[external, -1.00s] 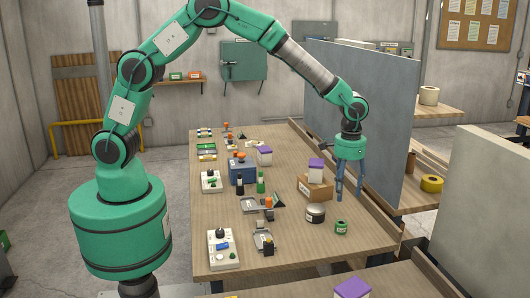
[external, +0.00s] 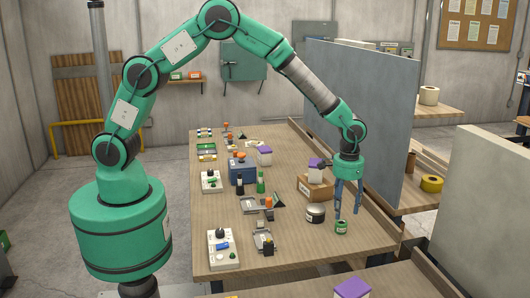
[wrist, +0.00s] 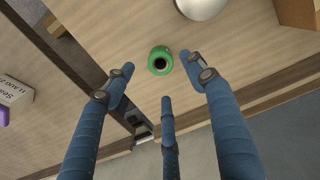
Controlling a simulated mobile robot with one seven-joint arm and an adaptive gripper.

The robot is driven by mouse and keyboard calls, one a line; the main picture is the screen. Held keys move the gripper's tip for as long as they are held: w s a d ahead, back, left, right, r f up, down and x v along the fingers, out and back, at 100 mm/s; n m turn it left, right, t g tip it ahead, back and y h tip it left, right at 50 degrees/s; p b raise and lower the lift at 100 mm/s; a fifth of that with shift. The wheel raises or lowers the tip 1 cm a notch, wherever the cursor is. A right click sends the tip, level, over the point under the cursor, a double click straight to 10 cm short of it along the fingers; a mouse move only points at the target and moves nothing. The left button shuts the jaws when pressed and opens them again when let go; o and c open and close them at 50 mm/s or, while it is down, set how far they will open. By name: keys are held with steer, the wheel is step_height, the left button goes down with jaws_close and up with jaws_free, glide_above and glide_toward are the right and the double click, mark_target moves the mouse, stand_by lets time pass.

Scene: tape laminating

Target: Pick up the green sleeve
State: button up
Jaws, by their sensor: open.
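The green sleeve (external: 341,227) is a short green cylinder with a dark hole in its top, standing on the wooden table near its right front. It also shows in the wrist view (wrist: 160,60), beyond my fingertips and roughly between the two outer ones. My gripper (external: 346,210) has slim blue fingers pointing down, just above the sleeve in the external view. In the wrist view my gripper (wrist: 160,78) shows its fingers spread, with nothing between them. Whether a fingertip touches the sleeve I cannot tell.
A round tin with a pale lid (external: 316,213) stands close left of the sleeve. A cardboard box (external: 315,188) with a purple-topped carton (external: 315,170) is behind it. A raised wooden edge (external: 376,217) and a grey panel (external: 365,120) lie to the right. Bare tabletop (external: 305,255) is in front.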

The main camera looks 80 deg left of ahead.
mark_target(342, 223)
steer(key=shift+f, duration=0.9)
steer(key=shift+w+f+b, duration=0.1)
steer(key=shift+f+b, duration=0.4)
steer(key=shift+f, duration=2.1)
steer(key=shift+c, duration=0.2)
steer(key=c, duration=1.2)
